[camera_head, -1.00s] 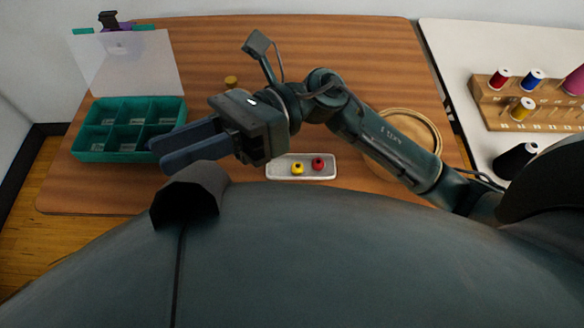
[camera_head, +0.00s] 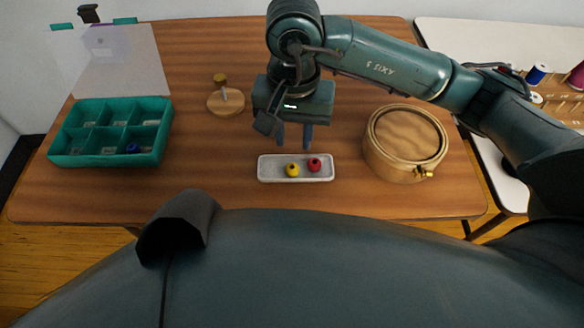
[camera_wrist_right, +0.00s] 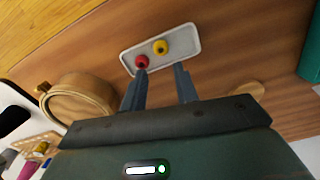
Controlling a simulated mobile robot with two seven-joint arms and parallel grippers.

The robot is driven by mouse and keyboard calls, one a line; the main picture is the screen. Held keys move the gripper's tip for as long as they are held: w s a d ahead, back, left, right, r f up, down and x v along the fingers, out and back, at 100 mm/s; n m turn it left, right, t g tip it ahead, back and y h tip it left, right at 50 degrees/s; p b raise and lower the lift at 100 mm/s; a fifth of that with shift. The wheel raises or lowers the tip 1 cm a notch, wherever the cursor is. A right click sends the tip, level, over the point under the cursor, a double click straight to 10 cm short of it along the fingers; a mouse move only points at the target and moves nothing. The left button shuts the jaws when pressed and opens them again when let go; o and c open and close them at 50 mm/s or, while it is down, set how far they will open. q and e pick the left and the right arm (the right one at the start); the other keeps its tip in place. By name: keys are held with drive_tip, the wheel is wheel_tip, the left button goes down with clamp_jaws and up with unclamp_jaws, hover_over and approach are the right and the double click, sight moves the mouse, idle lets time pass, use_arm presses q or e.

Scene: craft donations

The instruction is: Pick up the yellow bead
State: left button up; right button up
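The yellow bead (camera_head: 292,170) lies in a small pale tray (camera_head: 325,177), just left of a red bead (camera_head: 314,164). In the right wrist view the yellow bead (camera_wrist_right: 161,47) and the red bead (camera_wrist_right: 142,62) lie in the same tray (camera_wrist_right: 185,35), ahead of the fingers. My right gripper (camera_head: 294,146) is open and empty. It points down just behind the tray, with its two fingers apart; they show in the right wrist view too (camera_wrist_right: 157,72). My left gripper is not in view.
A green compartment box (camera_head: 62,160) with a blue bead (camera_head: 133,148) in one compartment stands at the left. A wooden disc with a peg (camera_head: 226,102) stands behind. Thread spools (camera_head: 537,74) are on a white table at the right.

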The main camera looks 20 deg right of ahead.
wheel_tip(320, 180, down, 9)
drive_tip(key=shift+a+r, duration=0.1)
drive_tip(key=shift+a, duration=0.05)
idle(0.4)
drive_tip(key=shift+c, duration=0.3)
drive_tip(key=c, duration=0.5)
drive_tip(key=shift+c, duration=0.3)
